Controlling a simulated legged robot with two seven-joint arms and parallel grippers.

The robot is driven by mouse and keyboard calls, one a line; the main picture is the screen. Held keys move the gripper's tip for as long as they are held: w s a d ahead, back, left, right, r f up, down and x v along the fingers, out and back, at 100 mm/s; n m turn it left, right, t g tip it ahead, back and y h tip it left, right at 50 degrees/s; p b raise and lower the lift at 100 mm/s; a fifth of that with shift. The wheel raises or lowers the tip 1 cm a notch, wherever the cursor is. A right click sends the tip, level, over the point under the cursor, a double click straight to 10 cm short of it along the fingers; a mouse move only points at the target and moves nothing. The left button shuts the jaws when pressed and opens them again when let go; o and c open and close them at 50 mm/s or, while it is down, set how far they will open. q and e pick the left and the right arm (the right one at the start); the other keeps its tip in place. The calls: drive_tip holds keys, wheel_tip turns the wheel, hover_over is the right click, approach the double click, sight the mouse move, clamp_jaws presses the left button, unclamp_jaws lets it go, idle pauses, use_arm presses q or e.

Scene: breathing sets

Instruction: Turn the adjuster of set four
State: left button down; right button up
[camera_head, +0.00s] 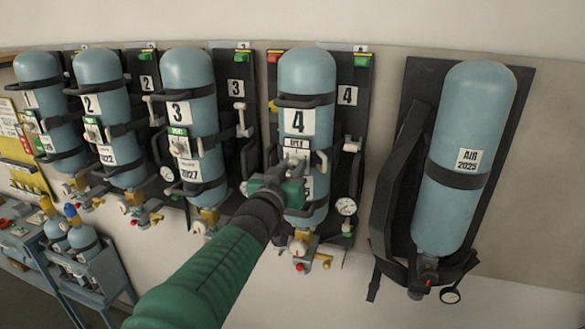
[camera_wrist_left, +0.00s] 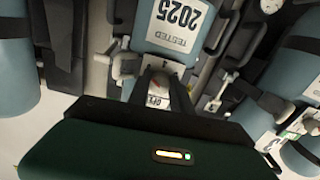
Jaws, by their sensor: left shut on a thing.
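Set four (camera_head: 306,75) is a blue-grey cylinder with a label "4" on a dark backplate, second from the right in the head view. Its pale grey adjuster (camera_head: 297,154) sits on the cylinder's front below the label, next to a small "OPEN" tag. My left gripper (camera_head: 293,168) reaches it from below and is shut on it, hiding part of it and the lower label. In the left wrist view the adjuster (camera_wrist_left: 157,82) shows a small red mark and lies between the fingers, above the dark green gripper body. My right gripper is in neither view.
Set three (camera_head: 187,70), set two (camera_head: 97,65) and set one (camera_head: 36,66) hang to the left. A separate "AIR" cylinder (camera_head: 470,110) with black straps hangs to the right. A gauge (camera_head: 346,206) sits right of set four. A blue cart (camera_head: 100,268) stands lower left.

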use_arm(q)
drive_tip(key=m+b, duration=0.2)
drive_tip(key=shift+f+b, duration=0.1)
drive_tip(key=shift+b, duration=0.25)
drive_tip(key=m+b, duration=0.2)
drive_tip(key=shift+m, duration=0.3)
drive_tip(key=m+b, duration=0.2)
drive_tip(key=m, duration=0.1)
drive_tip(key=shift+m, duration=0.3)
drive_tip(key=shift+r+m+b, duration=0.2)
drive_tip(key=shift+m+b, duration=0.4)
drive_tip(key=shift+m, duration=1)
drive_tip(key=c, duration=1.3)
unclamp_jaws()
drive_tip(key=shift+c, duration=0.2)
drive_tip(key=shift+o, duration=1)
drive_tip(key=shift+s, duration=0.2)
